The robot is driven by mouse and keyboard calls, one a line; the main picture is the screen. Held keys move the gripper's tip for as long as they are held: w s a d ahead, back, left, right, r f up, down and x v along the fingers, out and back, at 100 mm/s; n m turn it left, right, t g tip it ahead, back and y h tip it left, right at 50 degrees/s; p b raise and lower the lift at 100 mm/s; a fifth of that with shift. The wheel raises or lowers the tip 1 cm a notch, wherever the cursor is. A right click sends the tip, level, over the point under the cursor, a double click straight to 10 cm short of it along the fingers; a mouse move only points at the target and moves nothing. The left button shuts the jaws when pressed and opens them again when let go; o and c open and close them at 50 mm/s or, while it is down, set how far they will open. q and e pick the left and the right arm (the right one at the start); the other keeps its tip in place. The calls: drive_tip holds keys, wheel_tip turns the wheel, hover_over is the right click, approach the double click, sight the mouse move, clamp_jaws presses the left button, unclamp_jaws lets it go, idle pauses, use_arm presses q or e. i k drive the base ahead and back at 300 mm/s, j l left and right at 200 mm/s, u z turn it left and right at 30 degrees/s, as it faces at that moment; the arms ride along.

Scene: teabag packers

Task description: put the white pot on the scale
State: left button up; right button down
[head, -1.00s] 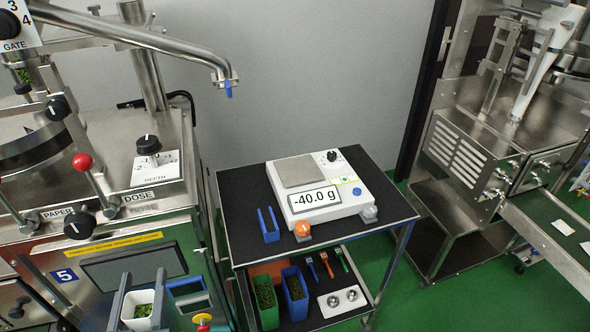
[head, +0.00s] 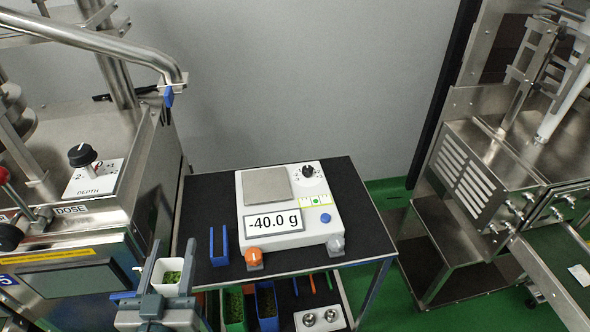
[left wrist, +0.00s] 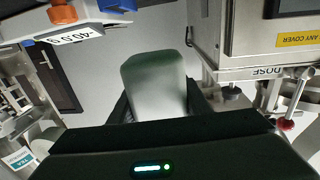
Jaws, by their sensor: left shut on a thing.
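The white pot (head: 172,273), with green leaf bits inside, is held upright between the fingers of my left gripper (head: 171,268), at the lower left of the head view. The pot's pale side (left wrist: 158,85) fills the middle of the left wrist view. The white scale (head: 290,205) stands on the black cart top to the right of and beyond the pot. Its grey weighing plate (head: 267,186) is bare and its display reads -40.0 g. My right gripper is not in view.
A blue U-shaped holder (head: 219,247) stands on the cart top (head: 345,190) between the pot and the scale. Green and blue bins and small tools sit on the lower shelf. A steel machine with a DEPTH dial (head: 82,155) is at left; another stands at right.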

sight(267, 183)
drive_tip(key=i+l, duration=0.15)
drive_tip(key=l, duration=0.2)
drive_tip(key=i+l, duration=0.15)
drive_tip(key=l, duration=0.25)
drive_tip(key=i+l, duration=0.15)
drive_tip(key=l, duration=0.2)
drive_tip(key=i+l, duration=0.1)
drive_tip(key=l, duration=0.3)
